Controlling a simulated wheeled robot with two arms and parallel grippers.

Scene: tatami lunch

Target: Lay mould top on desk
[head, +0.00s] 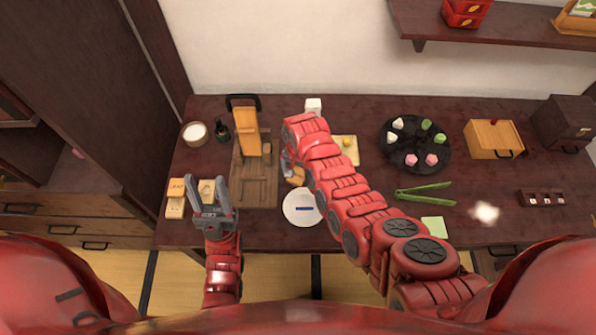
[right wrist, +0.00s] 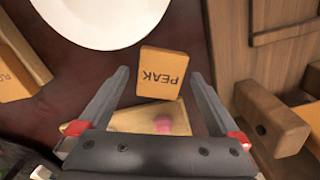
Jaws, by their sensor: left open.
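A small orange-brown mould top marked PEAK (right wrist: 161,73) shows in the right wrist view. It is beside or partly over a pale wooden mould base (right wrist: 118,118) with a pink lump (right wrist: 162,124). My right gripper (right wrist: 160,78) is open. Its fingers are spread on either side of the mould top, with a gap at the left finger. In the head view it is mostly hidden by my right arm, beside an orange piece (head: 297,178). The dark desk (head: 350,108) carries everything. My left gripper (head: 212,190) is open and empty near the front left of the desk.
A white plate (head: 293,220) lies just in front of my right gripper. Labelled blocks (head: 176,187), green tongs (head: 425,192) and a round black tray (head: 388,150) are also on the desk.

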